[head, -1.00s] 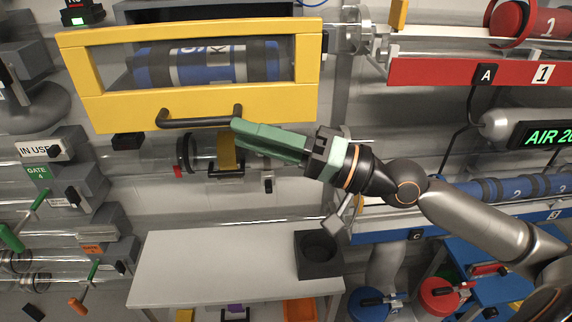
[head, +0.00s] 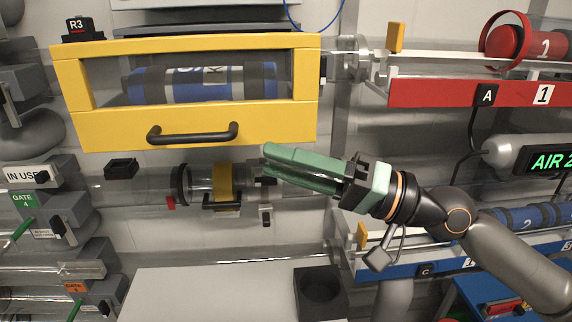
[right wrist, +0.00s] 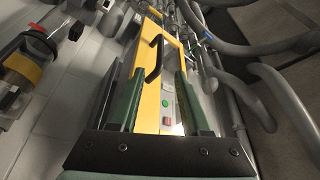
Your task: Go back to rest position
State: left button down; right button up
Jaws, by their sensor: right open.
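My right gripper (head: 268,165), with green fingers, is in the middle of the head view. It is open and empty, below and right of the black handle (head: 192,134) of the yellow-framed drawer (head: 110,128). It is apart from the handle. In the right wrist view the two green fingers (right wrist: 156,95) stand wide apart, with the yellow drawer front (right wrist: 150,105) and its black handle between and beyond them. A blue canister (head: 200,84) lies behind the drawer's clear window. My left gripper is not in view.
A white table (head: 200,292) with a black socket block (head: 320,295) is below. A clear tube with a yellow band (head: 223,182) runs under the drawer. Red rack A (head: 440,93) and a blue lower rack (head: 440,268) stand at right, near my arm. Gate boxes (head: 35,205) stand at left.

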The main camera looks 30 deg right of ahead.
jog(key=w+d+f+h, duration=0.2)
jog(key=f+h, duration=0.2)
jog(key=f, duration=1.1)
jog(key=w+d+f+h, duration=0.15)
jog(key=f+h, duration=0.25)
jog(key=f, duration=1.1)
jog(key=s+a+f+n+g+h, duration=0.2)
jog(key=s+a+f, duration=0.35)
jog(key=f, duration=0.45)
jog(key=s+a+f+n+g+h, duration=0.2)
jog(key=s+a+f, duration=0.3)
jog(key=f, duration=0.5)
pick_arm(q)
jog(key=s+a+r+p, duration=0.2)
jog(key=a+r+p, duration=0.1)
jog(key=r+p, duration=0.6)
jog(key=p, duration=0.4)
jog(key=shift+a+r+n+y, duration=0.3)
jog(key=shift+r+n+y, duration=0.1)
pick_arm(e)
jog(key=s+d+r+h, duration=0.1)
jog(key=s+d+r, duration=0.2)
jog(key=r, duration=0.6)
jog(key=shift+s+d+r, duration=0.2)
jog(key=shift+d, duration=0.65)
